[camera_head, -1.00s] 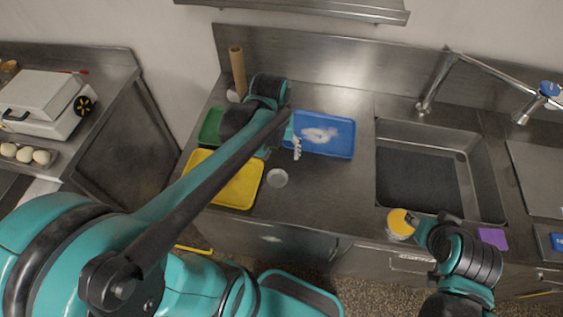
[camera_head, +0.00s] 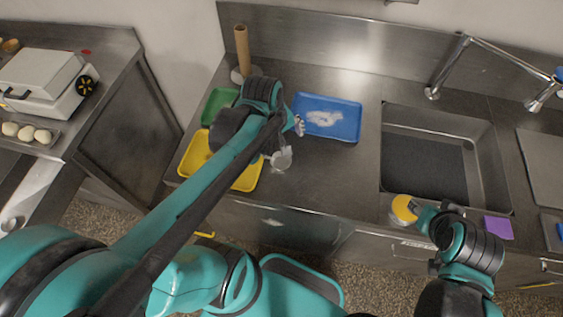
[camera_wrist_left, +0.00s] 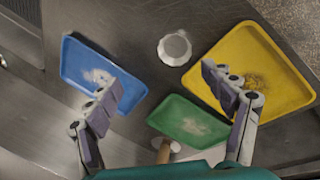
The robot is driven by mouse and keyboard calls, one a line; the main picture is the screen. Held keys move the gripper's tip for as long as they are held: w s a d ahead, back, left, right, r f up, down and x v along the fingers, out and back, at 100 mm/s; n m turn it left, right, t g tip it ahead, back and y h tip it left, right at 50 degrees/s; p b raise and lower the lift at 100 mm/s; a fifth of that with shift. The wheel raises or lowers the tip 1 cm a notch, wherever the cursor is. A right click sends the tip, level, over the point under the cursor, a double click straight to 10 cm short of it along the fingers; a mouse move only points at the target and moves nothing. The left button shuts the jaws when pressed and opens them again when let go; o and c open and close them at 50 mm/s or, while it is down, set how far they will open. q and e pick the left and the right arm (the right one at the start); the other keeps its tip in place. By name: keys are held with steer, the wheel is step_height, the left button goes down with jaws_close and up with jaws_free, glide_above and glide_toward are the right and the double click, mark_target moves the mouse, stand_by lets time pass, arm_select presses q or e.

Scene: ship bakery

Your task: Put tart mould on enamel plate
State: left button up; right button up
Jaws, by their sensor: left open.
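A small whitish round piece with an angular rim, apparently the tart mould (camera_head: 282,158), sits on the steel worktop between the yellow and blue trays. It also shows in the left wrist view (camera_wrist_left: 174,48). My left gripper (camera_head: 289,141) is above the worktop beside it, and a part of the gripper overlaps it in the head view. In the left wrist view my left gripper (camera_wrist_left: 163,82) is open and empty, with the mould beyond the fingertips. A pale disc (camera_wrist_left: 175,147) by the upright brown roll may be the enamel plate; I cannot tell. My right gripper (camera_head: 418,208) is beside a yellow-topped container.
The blue tray (camera_head: 350,136), yellow tray (camera_head: 190,165) and green tray (camera_head: 212,103) lie around the mould. The brown roll (camera_head: 242,48) stands behind. A sink (camera_head: 425,165) with a tap is to the right. The yellow-topped container (camera_head: 403,207) stands at the front edge.

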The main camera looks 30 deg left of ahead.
mark_target(281, 163)
arm_select(q)
steer(key=w+f+n+g+b, duration=0.1)
steer(key=f+n, duration=0.2)
steer(key=f, duration=0.1)
steer(key=a+f+n+g+b, duration=0.1)
steer(key=f+n, duration=0.1)
steer(key=f, duration=0.3)
steer(key=w+a+f+n+h+b, duration=0.1)
steer(key=f+n+b, duration=0.1)
steer(key=f, duration=0.3)
steer(key=shift+w+a+f+n+g, duration=0.1)
steer(key=shift+w+f+n+g, duration=0.2)
steer(key=shift+n, duration=0.5)
steer(key=shift+r, duration=0.15)
steer(key=c, duration=1)
